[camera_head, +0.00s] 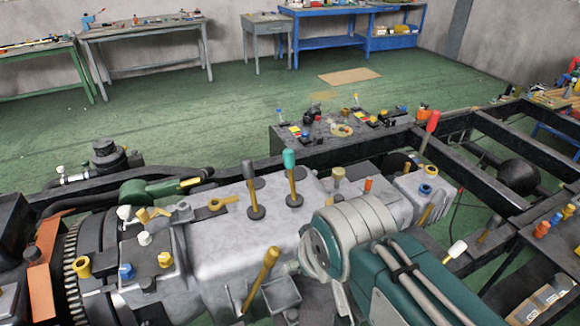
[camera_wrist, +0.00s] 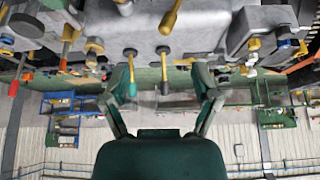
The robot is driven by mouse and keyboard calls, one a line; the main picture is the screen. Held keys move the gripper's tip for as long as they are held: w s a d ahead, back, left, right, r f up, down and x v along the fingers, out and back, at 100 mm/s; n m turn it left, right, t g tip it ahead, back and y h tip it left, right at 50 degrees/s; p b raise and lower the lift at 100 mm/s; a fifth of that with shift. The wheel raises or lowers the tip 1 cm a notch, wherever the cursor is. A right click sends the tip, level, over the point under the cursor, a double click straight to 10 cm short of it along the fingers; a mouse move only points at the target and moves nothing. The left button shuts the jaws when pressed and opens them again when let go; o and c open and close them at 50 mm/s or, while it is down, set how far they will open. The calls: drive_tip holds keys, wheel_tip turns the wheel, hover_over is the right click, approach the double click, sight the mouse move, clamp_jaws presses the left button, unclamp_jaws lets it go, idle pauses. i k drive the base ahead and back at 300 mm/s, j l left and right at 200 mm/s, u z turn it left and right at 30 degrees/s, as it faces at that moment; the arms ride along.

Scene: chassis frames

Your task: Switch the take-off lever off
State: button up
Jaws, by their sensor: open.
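Several levers stand on the grey gearbox housing (camera_head: 220,240); I cannot tell which is the take-off lever. One has a teal knob (camera_head: 289,159) on a yellow shaft. Beside it, to the left, stands one with a dark knob (camera_head: 248,170). A longer yellow lever (camera_head: 262,280) leans nearer. A red-knobbed lever (camera_head: 432,122) rises at the right. In the upside-down wrist view my gripper (camera_wrist: 165,78) is open, with the teal knob (camera_wrist: 131,89) near the left finger and the dark knob (camera_wrist: 164,88) between the fingers. It touches neither clearly. My arm hides part of the housing.
Dark chassis rails (camera_head: 510,130) run along the right and behind the gearbox. A black plate with small parts (camera_head: 330,128) lies behind it. Workbenches (camera_head: 145,38) line the far wall, with open green floor (camera_head: 200,110) between. A white-knobbed lever (camera_head: 456,250) stands right of my arm.

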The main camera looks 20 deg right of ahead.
sight(437, 197)
drive_tip(key=z, duration=1.75)
